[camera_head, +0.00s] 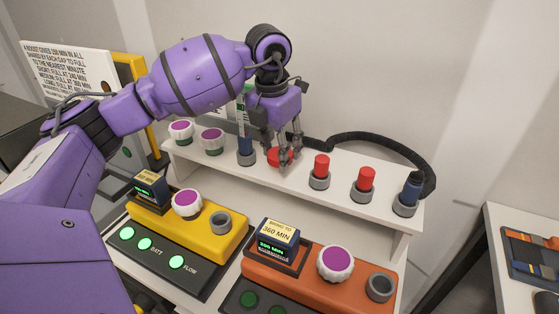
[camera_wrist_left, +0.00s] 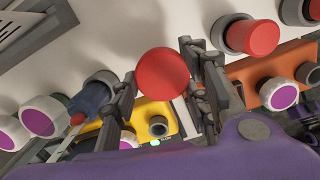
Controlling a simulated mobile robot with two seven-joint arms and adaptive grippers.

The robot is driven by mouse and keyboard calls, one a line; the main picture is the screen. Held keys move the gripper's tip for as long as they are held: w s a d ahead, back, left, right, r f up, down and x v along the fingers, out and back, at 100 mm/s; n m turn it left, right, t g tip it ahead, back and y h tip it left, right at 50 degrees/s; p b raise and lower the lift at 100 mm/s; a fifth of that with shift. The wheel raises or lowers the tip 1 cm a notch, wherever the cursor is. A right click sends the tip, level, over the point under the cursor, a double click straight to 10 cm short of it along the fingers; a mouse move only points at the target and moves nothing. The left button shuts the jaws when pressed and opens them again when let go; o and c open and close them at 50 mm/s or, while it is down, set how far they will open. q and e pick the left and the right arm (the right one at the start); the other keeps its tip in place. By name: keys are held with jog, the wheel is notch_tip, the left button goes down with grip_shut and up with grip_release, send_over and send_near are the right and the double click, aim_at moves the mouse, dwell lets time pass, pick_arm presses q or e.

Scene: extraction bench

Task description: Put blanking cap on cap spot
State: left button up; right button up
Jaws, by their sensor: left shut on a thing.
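My left gripper (camera_head: 284,158) points down over the white shelf and is shut on a red blanking cap (camera_head: 274,156). In the left wrist view the cap (camera_wrist_left: 162,75) shows as a round red top between the two fingers. The gripper and cap hide what lies directly under it, so I cannot tell whether the cap touches the shelf or a ring there. Two other red caps (camera_head: 321,164) (camera_head: 366,179) stand upright in grey rings to the right on the shelf. My right gripper is not in view.
A blue connector (camera_head: 245,150) stands close left of the gripper. Another blue connector (camera_head: 411,190) with a black hose (camera_head: 376,137) is at the shelf's right end. White-and-purple knobs (camera_head: 181,131) stand at its left. Yellow (camera_head: 206,246) and orange (camera_head: 334,290) units sit in front.

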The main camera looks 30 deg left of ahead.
aim_at(276, 155)
pick_arm(q)
jog(key=shift+w+f, duration=0.15)
jog(key=shift+f, duration=0.8)
jog(key=shift+w+f, duration=0.1)
jog(key=shift+f, duration=0.8)
jog(key=shift+f, duration=0.1)
jog(key=shift+d+f, duration=0.1)
jog(key=o, duration=1.2)
jog(key=shift+c, duration=0.2)
jog(key=r, duration=0.4)
jog(key=s+r, duration=0.1)
jog(key=r, duration=0.7)
jog(key=shift+s+r, duration=0.15)
jog(key=shift+s, duration=0.05)
